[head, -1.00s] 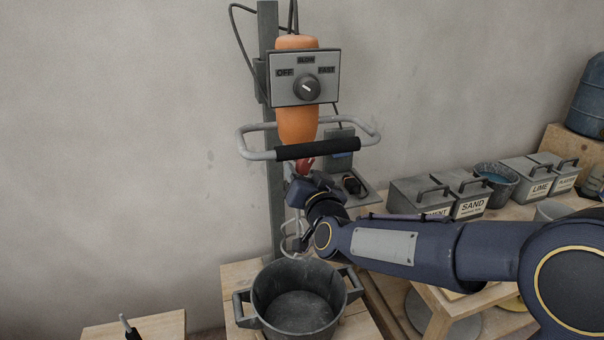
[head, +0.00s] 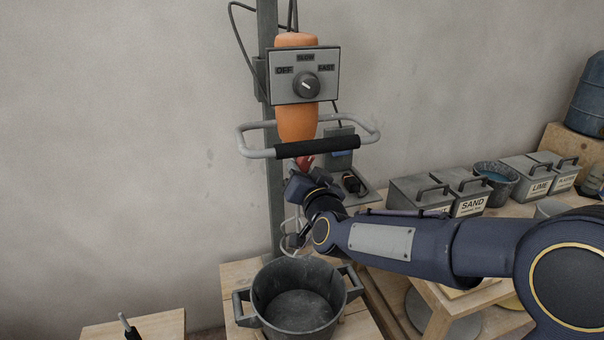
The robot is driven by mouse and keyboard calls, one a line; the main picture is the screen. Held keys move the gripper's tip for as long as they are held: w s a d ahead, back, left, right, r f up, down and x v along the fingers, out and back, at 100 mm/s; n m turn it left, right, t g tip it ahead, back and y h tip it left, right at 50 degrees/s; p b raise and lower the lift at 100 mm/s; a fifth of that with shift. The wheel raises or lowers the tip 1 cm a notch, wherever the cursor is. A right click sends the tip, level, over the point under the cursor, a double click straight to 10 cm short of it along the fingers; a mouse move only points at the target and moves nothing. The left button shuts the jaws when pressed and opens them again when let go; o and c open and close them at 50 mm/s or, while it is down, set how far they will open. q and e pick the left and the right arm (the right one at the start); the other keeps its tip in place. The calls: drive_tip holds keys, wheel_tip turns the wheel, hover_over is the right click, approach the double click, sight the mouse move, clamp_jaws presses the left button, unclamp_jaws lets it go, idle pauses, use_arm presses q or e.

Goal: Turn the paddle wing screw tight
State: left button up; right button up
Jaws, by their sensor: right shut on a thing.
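The orange mixer (head: 297,122) hangs on a grey post, with a control box (head: 306,76) and a black-gripped handle (head: 317,147). The red wing screw (head: 304,162) shows just below the handle, partly hidden by my gripper. My right gripper (head: 297,175) is at the red screw, shut on it; its fingertips are small and partly covered by the wrist. The paddle's wire loops (head: 292,243) hang below, above the bucket, partly behind my arm. My left gripper is not in view.
A dark empty bucket (head: 257,308) stands on a wooden stand under the paddle. A small wooden table (head: 160,326) is at lower left.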

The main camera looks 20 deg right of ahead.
drive_tip(key=shift+a+m+b, duration=0.1)
drive_tip(key=shift+m+b, duration=0.7)
drive_tip(key=shift+m, duration=0.2)
drive_tip(key=m+b, duration=0.2)
drive_tip(key=m, duration=0.1)
drive_tip(key=shift+a+r, duration=0.15)
drive_tip(key=shift+a, duration=0.05)
drive_tip(key=m+b, duration=0.1)
drive_tip(key=m, duration=0.1)
drive_tip(key=m+b, duration=0.1)
drive_tip(key=m, duration=0.1)
drive_tip(key=shift+a+r+m, duration=0.2)
drive_tip(key=shift+r+m, duration=0.2)
drive_tip(key=shift+r+m+b, duration=0.25)
drive_tip(key=shift+m+b, duration=0.4)
drive_tip(key=shift+m, duration=0.55)
drive_tip(key=shift+r, duration=0.1)
drive_tip(key=o, duration=1)
drive_tip(key=shift+s, duration=0.1)
